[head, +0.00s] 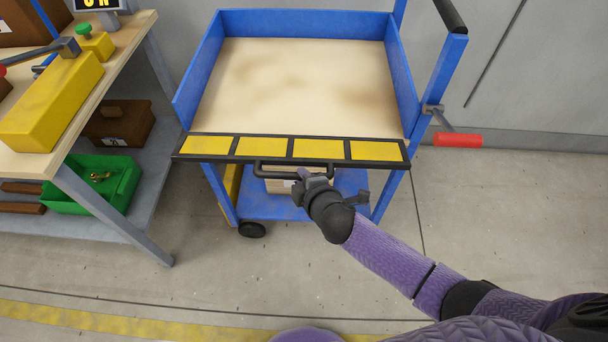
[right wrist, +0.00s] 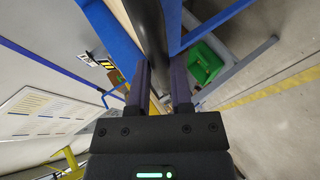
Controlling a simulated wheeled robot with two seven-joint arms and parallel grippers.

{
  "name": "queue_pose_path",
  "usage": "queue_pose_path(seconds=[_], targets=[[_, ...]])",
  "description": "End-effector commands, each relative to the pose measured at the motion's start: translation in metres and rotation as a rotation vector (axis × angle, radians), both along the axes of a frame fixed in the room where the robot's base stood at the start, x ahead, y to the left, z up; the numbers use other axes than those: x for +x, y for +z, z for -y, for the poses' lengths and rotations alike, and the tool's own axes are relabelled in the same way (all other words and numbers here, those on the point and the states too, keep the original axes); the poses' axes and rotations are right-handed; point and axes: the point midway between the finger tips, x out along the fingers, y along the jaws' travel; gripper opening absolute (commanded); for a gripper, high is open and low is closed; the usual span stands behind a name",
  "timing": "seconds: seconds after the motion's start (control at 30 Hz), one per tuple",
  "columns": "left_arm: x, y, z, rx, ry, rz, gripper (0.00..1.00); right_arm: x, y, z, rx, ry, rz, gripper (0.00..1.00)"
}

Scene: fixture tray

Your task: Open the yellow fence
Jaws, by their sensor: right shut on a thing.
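The yellow fence (head: 319,149) is a flat panel with yellow squares in a black frame at the front of a blue cart (head: 306,22). A black bar handle (head: 270,171) runs along its front edge. My right gripper (head: 306,177) is at this handle, near its middle. In the right wrist view the two fingers of my right gripper (right wrist: 160,85) are shut on the dark handle bar (right wrist: 149,30). The panel looks folded outward from the cart's front edge, though its exact tilt is hard to tell. My left gripper is not in view.
A workbench (head: 100,175) with a yellow block (head: 50,100) stands at the left, with a green bin (head: 95,185) on its lower shelf. A red-gripped lever (head: 457,140) sticks out at the cart's right. The floor in front is clear.

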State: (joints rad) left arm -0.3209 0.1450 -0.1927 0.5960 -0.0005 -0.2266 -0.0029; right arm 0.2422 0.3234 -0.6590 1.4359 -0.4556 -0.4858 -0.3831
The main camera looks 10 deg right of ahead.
Motion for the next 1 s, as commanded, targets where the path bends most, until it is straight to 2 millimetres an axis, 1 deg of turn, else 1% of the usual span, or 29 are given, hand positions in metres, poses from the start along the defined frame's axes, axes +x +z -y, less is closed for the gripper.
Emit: queue_pose_path(seconds=[0.03,0.2,0.67,0.7,0.77,0.8,0.83,0.87,1.0], targets=[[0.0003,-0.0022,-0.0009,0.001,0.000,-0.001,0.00,-0.0008,-0.0043,0.0000,-0.001,0.000,-0.003,0.00],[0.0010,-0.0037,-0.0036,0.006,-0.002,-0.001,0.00,-0.0010,-0.0085,0.0001,-0.002,-0.001,-0.003,0.00],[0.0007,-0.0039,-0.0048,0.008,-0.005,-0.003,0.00,-0.0008,-0.0092,0.0001,-0.001,0.000,-0.002,0.00],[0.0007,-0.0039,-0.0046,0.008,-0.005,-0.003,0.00,-0.0007,-0.0091,0.0001,-0.001,0.000,-0.002,0.30],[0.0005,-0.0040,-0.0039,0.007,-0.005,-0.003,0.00,-0.0007,-0.0091,0.0001,-0.001,0.000,-0.002,0.43],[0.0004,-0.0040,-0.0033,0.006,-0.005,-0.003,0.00,-0.0007,-0.0090,0.0001,-0.001,0.000,-0.002,0.51],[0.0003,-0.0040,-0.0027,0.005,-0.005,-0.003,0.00,-0.0007,-0.0090,0.0001,-0.001,0.000,-0.002,0.58],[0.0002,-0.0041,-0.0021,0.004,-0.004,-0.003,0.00,-0.0006,-0.0089,0.0001,-0.001,0.000,-0.001,0.61],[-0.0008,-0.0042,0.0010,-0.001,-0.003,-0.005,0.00,-0.0005,-0.0088,0.0001,-0.001,0.000,-0.001,0.61]])
